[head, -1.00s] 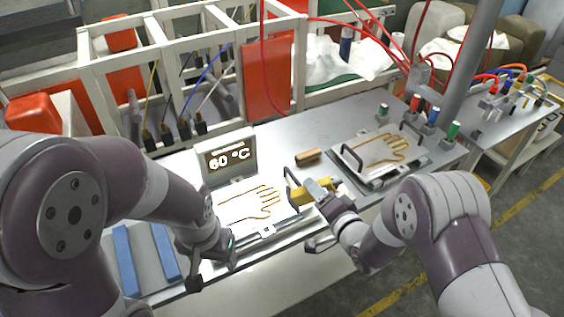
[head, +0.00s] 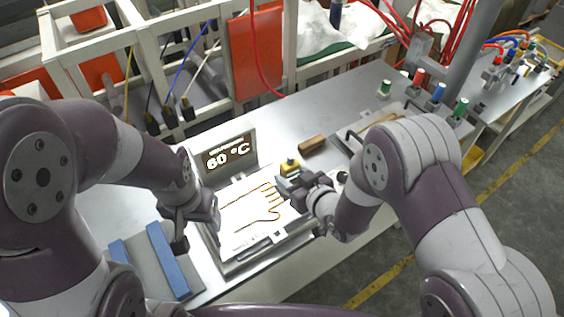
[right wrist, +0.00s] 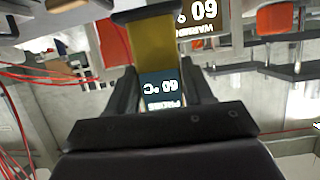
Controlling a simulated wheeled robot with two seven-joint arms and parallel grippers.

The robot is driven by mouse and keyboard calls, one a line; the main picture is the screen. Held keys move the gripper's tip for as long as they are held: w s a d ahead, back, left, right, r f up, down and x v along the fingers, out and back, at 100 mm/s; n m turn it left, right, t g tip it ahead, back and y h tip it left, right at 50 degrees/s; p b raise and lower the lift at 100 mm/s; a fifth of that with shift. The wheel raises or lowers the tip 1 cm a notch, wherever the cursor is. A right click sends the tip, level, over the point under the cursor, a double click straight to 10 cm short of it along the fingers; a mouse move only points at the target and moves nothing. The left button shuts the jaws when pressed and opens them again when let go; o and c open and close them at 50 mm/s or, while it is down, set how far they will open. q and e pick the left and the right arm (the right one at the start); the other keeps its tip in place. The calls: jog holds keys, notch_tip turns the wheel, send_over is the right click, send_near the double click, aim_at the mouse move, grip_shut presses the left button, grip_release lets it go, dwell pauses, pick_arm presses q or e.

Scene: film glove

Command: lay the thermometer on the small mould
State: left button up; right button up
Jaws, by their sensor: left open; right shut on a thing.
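My right gripper (head: 296,182) is shut on the yellow thermometer (head: 289,167), at the right edge of the near hand mould. In the right wrist view the thermometer's yellow body (right wrist: 152,45) sits between the fingers, with a small dark screen marked 60 °C. The near mould (head: 246,212) is a white plate with a brown hand outline. Whether the thermometer touches it I cannot tell. A second hand mould (head: 357,130) is mostly hidden behind my right arm. Which mould is the small one is unclear. My left gripper (head: 180,243) is open and empty at the near mould's left side.
A sign reading 60 °C (head: 229,157) stands behind the near mould. A brown block (head: 312,144) lies to its right. Blue bars (head: 167,260) lie at the front left. The bench is clear behind the brown block.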

jog(key=shift+s+d+r, duration=0.15)
jog(key=shift+s+d, duration=0.1)
jog(key=shift+s, duration=0.1)
jog(key=shift+w+a, duration=0.15)
jog(key=shift+w, duration=0.1)
pick_arm(q)
jog(key=shift+s+d, duration=0.1)
jog(key=shift+s, duration=0.1)
jog(key=shift+r, duration=0.1)
pick_arm(e)
jog(key=shift+s, duration=0.1)
